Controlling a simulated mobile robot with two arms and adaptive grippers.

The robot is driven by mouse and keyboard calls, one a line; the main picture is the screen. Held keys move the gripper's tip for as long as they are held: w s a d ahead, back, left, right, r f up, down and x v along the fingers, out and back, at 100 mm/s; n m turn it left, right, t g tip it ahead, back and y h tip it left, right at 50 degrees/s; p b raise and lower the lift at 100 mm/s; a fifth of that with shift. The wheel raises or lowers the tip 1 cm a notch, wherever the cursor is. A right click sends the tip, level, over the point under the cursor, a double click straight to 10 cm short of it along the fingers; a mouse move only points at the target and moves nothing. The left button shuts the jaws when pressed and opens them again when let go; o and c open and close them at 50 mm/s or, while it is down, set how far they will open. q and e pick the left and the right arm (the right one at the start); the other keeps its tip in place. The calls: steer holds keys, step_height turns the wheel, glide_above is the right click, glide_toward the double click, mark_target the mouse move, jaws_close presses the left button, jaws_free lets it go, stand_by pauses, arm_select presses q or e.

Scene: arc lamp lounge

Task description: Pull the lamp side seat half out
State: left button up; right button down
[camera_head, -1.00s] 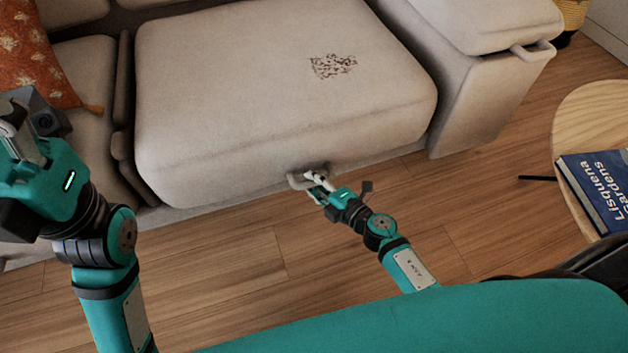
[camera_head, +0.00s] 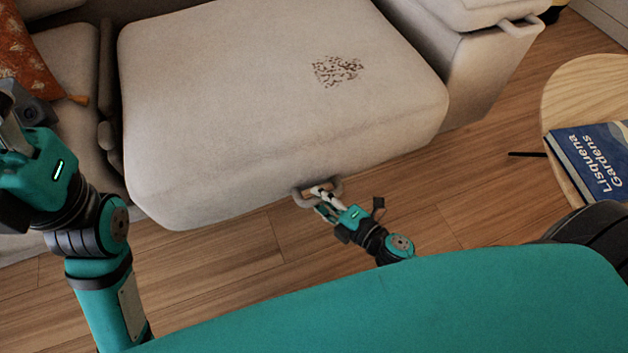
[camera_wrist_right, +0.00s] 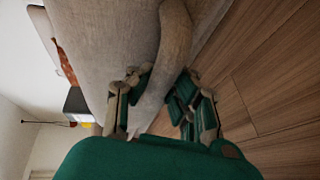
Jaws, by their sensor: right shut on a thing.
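The light grey seat (camera_head: 250,95) with a dark speckled patch juts forward from the sofa in the head view. A looped handle (camera_head: 300,197) sticks out from its front face. My right gripper (camera_head: 322,195) is shut on this handle. In the right wrist view the handle (camera_wrist_right: 176,45) runs down between the fingers of the right gripper (camera_wrist_right: 155,95), in front of the seat fabric (camera_wrist_right: 110,40). My left gripper (camera_head: 15,125) is raised at the left edge, away from the seat; its fingertips are partly cut off, so its opening is unclear.
A round wooden table (camera_head: 580,95) with a blue book (camera_head: 592,160) stands at the right. The sofa arm (camera_head: 490,75) is right of the seat. An orange cushion (camera_head: 30,60) lies at the left. Wooden floor (camera_head: 470,190) is clear in front of the seat.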

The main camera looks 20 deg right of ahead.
steer(key=c, duration=1.2)
jaws_free()
steer(key=shift+o, duration=0.2)
steer(key=shift+s+d, duration=0.25)
steer(key=shift+s, duration=0.2)
steer(key=v, duration=1.1)
steer(key=shift+r, duration=0.2)
